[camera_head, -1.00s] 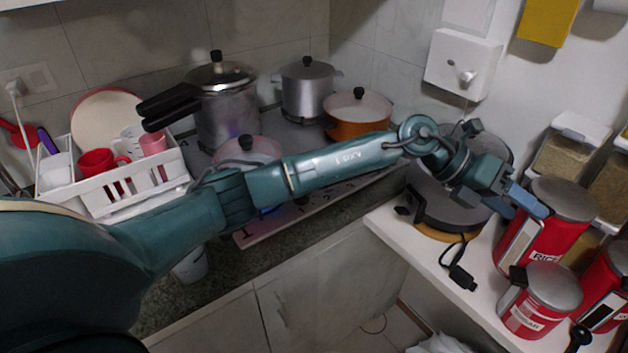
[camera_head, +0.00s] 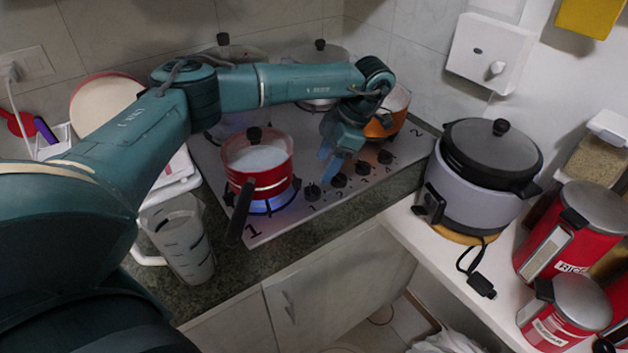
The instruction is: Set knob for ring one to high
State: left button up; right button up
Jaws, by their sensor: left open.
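The knob for ring one (camera_head: 312,191) is a small dark knob at the left end of the row on the cooktop's front edge. Its pointer setting is too small to read. Ring one carries a large printed 1 and a red pot (camera_head: 268,183) with a blue flame (camera_head: 277,203) beneath it. My left gripper (camera_head: 329,164) points down above the cooktop (camera_head: 294,222), right of the red pot and just behind the knobs. Its bluish fingers are open, look empty and appear apart from the knob. My right gripper is not in view.
Other knobs (camera_head: 339,181) stand close by to the right. The pot's dark handle (camera_head: 240,212) sticks out over the front left. An orange pot (camera_head: 388,112) sits behind my gripper. A clear jug (camera_head: 182,240) stands at left, a rice cooker (camera_head: 478,180) at right.

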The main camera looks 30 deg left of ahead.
aim_at(313, 187)
pick_arm(q)
jog(key=p+x, duration=0.1)
jog(key=x, duration=0.6)
jog(key=shift+f, duration=0.25)
jog(key=shift+c, duration=0.4)
